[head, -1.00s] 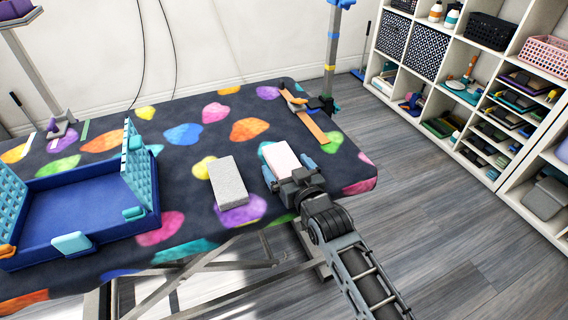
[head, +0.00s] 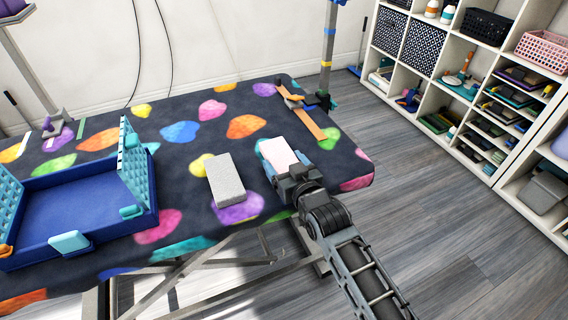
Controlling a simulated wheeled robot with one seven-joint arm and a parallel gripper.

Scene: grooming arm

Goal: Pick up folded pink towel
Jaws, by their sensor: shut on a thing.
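The folded pink towel (head: 278,154) is a pale pink block near the right end of the dark, colour-spotted table (head: 190,107). My gripper (head: 282,160) reaches it from the table's front edge, with blue fingers on either side of the towel. The gripper is shut on the towel. The towel's near end is hidden by the gripper body. I cannot tell whether the towel is clear of the table surface.
A grey folded block (head: 225,180) lies just left of the towel. A blue open case (head: 85,205) takes up the table's left part. An orange strap (head: 308,121) lies behind the towel by a post (head: 328,60). Shelves (head: 470,85) stand at the right.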

